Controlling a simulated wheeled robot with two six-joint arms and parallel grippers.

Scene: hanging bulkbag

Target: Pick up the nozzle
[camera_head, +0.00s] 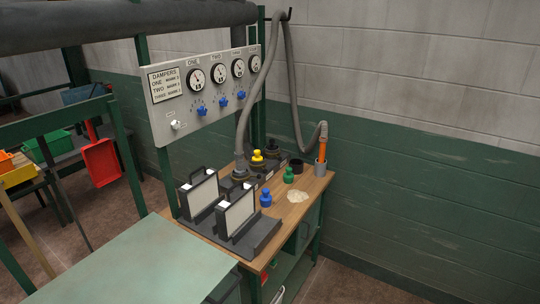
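An orange nozzle (322,149) is at the end of a grey hose (290,75), at the right back corner of the wooden bench (297,212). It stands nearly upright with its lower end inside a small grey cup (320,169), so its tip is hidden. Neither of my grippers shows in the head view.
A gauge panel (206,88) rises behind; a green tabletop (140,270) lies in front.

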